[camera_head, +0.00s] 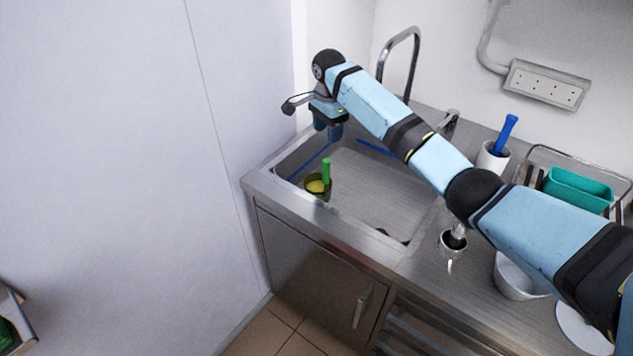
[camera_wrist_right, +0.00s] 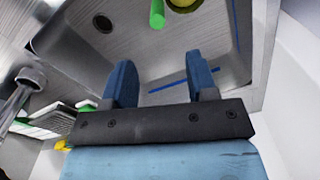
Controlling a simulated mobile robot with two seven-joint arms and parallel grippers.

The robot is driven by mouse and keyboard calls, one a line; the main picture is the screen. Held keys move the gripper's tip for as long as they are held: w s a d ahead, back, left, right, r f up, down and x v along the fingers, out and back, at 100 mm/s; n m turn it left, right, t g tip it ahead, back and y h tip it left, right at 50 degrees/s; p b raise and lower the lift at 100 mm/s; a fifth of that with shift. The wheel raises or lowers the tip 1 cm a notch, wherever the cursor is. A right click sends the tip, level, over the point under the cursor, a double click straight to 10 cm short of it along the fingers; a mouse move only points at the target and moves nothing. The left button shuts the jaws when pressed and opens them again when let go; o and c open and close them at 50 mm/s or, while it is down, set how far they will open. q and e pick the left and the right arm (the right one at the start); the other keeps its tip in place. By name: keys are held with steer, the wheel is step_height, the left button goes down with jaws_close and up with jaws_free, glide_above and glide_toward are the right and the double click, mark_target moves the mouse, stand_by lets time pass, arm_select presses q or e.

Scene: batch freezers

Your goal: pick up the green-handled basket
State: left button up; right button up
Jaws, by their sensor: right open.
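The green-handled basket (camera_head: 312,191) stands in the left part of the steel sink (camera_head: 375,190), its green handle (camera_head: 326,170) upright. Something yellow shows inside it. In the right wrist view, the green handle (camera_wrist_right: 157,14) is at the top edge, with part of the yellow beside it, beyond the fingertips. My right gripper (camera_head: 328,132) is over the back left of the sink, behind and above the basket, with its blue fingers pointing down. In the right wrist view, the gripper (camera_wrist_right: 160,75) is open with nothing between its fingers. My left gripper is not in view.
A tap (camera_head: 402,50) rises behind the sink. Blue strips lie in the sink. On the counter to the right are a white container with a blue-handled tool (camera_head: 505,133), a teal bin (camera_head: 577,190), a metal cup (camera_head: 452,243) and a white bowl (camera_head: 515,278). A wall stands left.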

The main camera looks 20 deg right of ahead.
mark_target(327, 158)
steer(key=f, duration=0.3)
steer(key=shift+s+f, duration=0.25)
steer(key=shift+s, duration=0.15)
steer(key=f, duration=0.4)
steer(key=shift+w, duration=0.2)
steer(key=shift+f, duration=0.5)
step_height(327, 158, down, 5)
steer(key=shift+r, duration=0.2)
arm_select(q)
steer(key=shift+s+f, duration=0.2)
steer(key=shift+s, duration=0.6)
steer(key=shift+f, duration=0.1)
arm_select(e)
jaws_close()
